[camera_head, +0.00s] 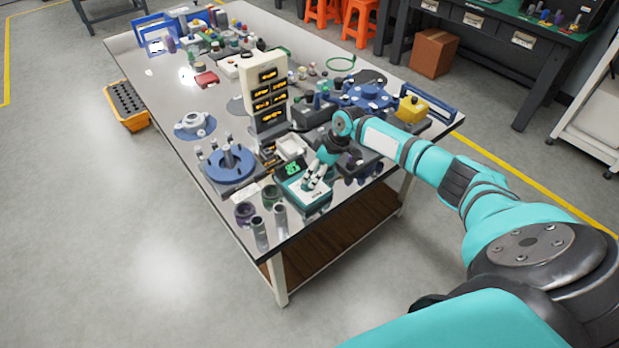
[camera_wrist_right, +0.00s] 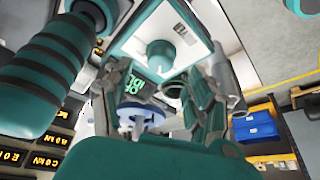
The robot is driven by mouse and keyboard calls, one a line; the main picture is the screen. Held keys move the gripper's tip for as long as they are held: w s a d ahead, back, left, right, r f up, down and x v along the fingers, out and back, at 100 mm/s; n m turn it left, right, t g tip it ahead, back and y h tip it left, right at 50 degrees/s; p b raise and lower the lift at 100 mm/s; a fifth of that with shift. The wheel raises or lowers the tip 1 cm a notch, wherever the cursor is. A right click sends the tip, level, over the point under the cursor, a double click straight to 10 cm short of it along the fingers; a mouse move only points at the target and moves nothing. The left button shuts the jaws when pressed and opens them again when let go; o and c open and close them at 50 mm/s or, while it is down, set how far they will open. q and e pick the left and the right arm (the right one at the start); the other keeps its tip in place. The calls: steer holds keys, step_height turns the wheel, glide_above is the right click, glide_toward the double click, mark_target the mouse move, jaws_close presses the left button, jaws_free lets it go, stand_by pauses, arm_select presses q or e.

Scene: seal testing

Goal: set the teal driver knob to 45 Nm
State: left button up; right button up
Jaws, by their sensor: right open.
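The teal driver is a small box (camera_head: 294,192) with a white top and teal edges near the table's front corner. Its dark display (camera_head: 292,169) shows green digits, too small to read surely. In the right wrist view the round teal knob (camera_wrist_right: 160,53) stands on the white face (camera_wrist_right: 183,36), near the green display (camera_wrist_right: 134,85). My right gripper (camera_head: 313,183) is over the box and hides the knob in the head view. In the right wrist view its two fingers (camera_wrist_right: 156,82) are apart, with the knob just beyond the tips. My left gripper is not in view.
A blue round fixture (camera_head: 232,163) stands left of the driver. Metal cylinders (camera_head: 259,234) stand at the table's front edge. A panel of amber displays (camera_head: 267,92) rises behind. A yellow box (camera_head: 411,109) sits at the right. Bare tabletop (camera_head: 165,100) shows at the left.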

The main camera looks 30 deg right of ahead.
mark_target(310, 181)
steer(key=shift+x, duration=2.25)
steer(key=c, duration=1.1)
